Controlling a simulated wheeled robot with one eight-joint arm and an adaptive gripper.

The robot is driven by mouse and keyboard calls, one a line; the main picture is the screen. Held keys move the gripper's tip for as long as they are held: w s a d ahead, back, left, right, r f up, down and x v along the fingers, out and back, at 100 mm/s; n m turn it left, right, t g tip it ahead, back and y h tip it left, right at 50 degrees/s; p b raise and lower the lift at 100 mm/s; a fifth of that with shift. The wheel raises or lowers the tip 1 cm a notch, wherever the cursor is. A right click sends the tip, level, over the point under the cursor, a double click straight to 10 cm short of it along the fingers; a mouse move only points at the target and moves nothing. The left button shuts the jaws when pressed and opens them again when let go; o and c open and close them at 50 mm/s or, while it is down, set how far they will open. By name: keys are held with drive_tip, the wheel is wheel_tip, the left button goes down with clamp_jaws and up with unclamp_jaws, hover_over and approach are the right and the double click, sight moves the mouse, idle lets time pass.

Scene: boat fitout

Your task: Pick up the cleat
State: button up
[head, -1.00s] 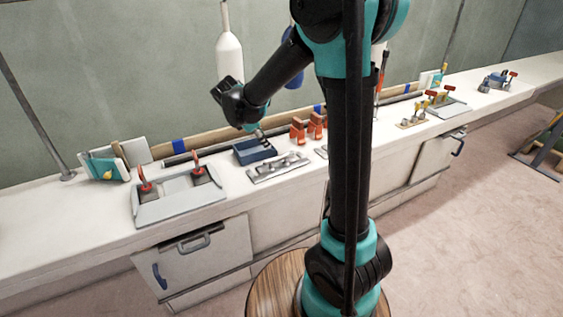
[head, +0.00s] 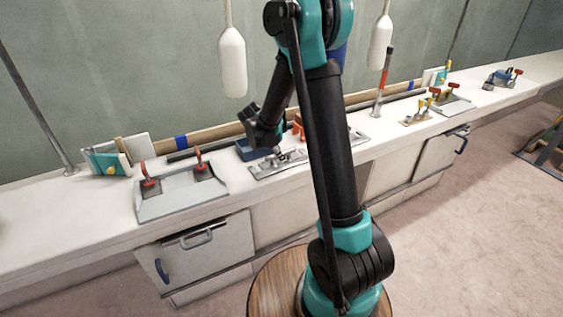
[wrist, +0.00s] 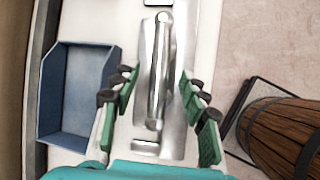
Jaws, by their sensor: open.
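The cleat (wrist: 160,70) is a silvery metal bar with rounded ends, raised on a flat metal plate (wrist: 178,135). In the wrist view it runs lengthwise up the middle. My gripper (wrist: 158,88) is open, with its green-padded fingers on either side of the cleat and a gap on both sides. In the head view my gripper's fingertips are hard to make out; the wrist hangs just above the counter beside the metal plate with the cleat (head: 285,158).
A blue open tray (wrist: 78,95) lies left of the plate in the wrist view and looks empty. A grey tray (head: 180,203) with red-handled items stands to the left on the white counter. Orange clamps (head: 299,128) are behind my arm. White fenders (head: 232,62) hang above.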

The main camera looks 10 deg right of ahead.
drive_tip(key=shift+x, duration=1.6)
clamp_jaws()
